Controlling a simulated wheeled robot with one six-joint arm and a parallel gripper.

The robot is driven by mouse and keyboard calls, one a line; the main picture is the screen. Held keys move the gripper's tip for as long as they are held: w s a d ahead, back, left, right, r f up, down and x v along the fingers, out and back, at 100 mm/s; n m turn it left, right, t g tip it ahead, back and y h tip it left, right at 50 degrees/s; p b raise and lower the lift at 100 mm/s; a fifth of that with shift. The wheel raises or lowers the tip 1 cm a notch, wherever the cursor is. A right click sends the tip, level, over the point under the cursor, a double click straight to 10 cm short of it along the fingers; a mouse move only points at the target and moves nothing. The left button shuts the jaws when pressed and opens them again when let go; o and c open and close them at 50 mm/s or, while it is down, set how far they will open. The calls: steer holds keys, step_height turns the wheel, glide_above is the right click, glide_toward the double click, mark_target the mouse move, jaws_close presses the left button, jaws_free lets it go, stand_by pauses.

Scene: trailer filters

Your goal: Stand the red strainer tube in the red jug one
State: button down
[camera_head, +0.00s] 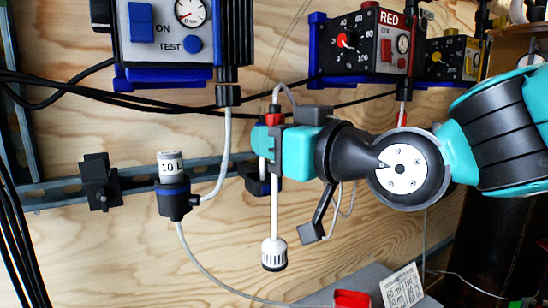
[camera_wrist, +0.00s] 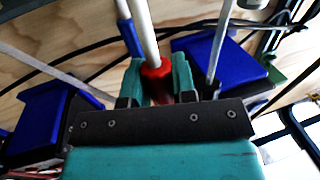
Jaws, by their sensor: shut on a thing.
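The strainer tube is a thin white tube (camera_head: 275,208) with a red collar near its top and a white slotted strainer (camera_head: 274,255) at its lower end. It hangs upright in the head view. My gripper (camera_head: 270,137) is shut on it at the red collar. In the wrist view the red collar (camera_wrist: 157,68) sits between the teal fingertips of my gripper (camera_wrist: 160,82), and the white tube (camera_wrist: 146,28) runs up from it. A red thing (camera_head: 352,298) is cut off by the bottom edge of the head view; I cannot tell whether it is the red jug.
A wooden wall carries a box marked RED (camera_head: 375,42), a yellow-dial box (camera_head: 455,58) and a blue-and-grey box (camera_head: 172,40). A 10 L cylinder (camera_head: 171,167) sits in a holder on the rail. A black bracket (camera_head: 100,181) is left. Cables and hoses hang around.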

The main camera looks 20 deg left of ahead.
steer(key=shift+w+r, duration=0.15)
steer(key=shift+r, duration=0.2)
steer(key=w+d+f+m+t+h+p, duration=0.65)
steer(key=w+d+f+p, duration=0.35)
steer(key=w+d+p, duration=0.25)
step_height(320, 180, down, 16)
steer(key=b, duration=1.6)
steer(key=shift+s+d+t, duration=0.2)
steer(key=shift+t, duration=0.15)
steer(key=shift+n, duration=0.25)
steer(key=c, duration=0.8)
jaws_free()
steer(key=shift+c, duration=0.2)
steer(key=shift+s+f, duration=0.1)
